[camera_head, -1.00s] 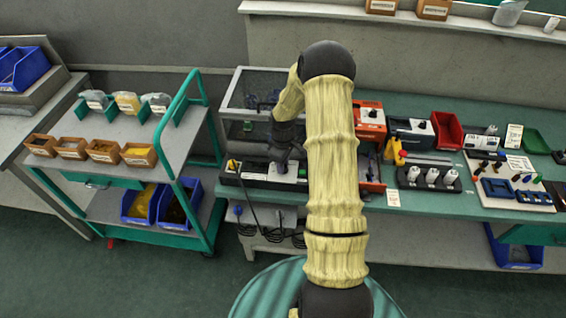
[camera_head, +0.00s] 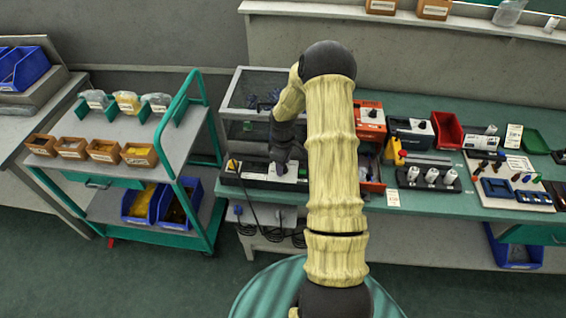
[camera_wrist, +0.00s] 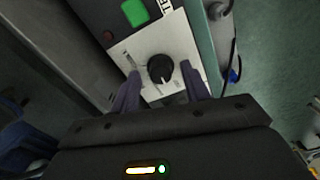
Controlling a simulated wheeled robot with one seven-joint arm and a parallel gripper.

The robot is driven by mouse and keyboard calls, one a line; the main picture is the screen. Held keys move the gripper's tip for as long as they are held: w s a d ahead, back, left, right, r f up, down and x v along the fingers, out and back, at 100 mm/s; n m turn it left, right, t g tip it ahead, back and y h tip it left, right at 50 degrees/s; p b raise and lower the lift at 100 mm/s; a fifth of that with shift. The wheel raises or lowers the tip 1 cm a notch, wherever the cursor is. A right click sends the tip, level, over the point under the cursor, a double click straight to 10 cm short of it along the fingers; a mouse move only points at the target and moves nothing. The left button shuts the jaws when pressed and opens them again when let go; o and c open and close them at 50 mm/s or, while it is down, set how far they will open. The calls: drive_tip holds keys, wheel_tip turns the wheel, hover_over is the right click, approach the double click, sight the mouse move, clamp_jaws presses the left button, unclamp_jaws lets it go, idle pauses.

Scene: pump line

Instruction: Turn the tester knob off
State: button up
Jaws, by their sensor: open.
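The tester knob (camera_wrist: 160,69) is a round black knob with a pale pointer mark, set on a light grey panel (camera_wrist: 132,52) in the wrist view. My gripper (camera_wrist: 158,95) is open, its two dark fingers standing on either side of the knob and apart from it. In the head view my gripper (camera_head: 280,168) points down over the tester's pale panel (camera_head: 290,174) at the bench's front edge. The knob is hidden there. A green button (camera_wrist: 135,12) and a small dark red round part (camera_wrist: 108,36) sit beyond the knob.
A clear-sided cabinet (camera_head: 254,90) stands behind the tester. An orange unit (camera_head: 370,112) and a holder with several white-topped parts (camera_head: 430,178) are to the right. A teal cart (camera_head: 192,120) stands at the left. Cables (camera_head: 262,222) hang below the bench front.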

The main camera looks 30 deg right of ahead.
wheel_tip(320, 180, up, 17)
drive_tip(key=b, duration=0.2)
drive_tip(key=shift+r, duration=0.2)
idle(0.5)
drive_tip(key=s+a+r+m+t, duration=0.1)
drive_tip(key=s+a+m+t, duration=0.1)
drive_tip(key=s+a+m, duration=0.6)
drive_tip(key=s+a, duration=0.7)
drive_tip(key=s, duration=0.4)
drive_tip(key=shift+s+a+r+t, duration=0.25)
drive_tip(key=shift+a+r+t, duration=0.05)
drive_tip(key=shift+a+r, duration=0.05)
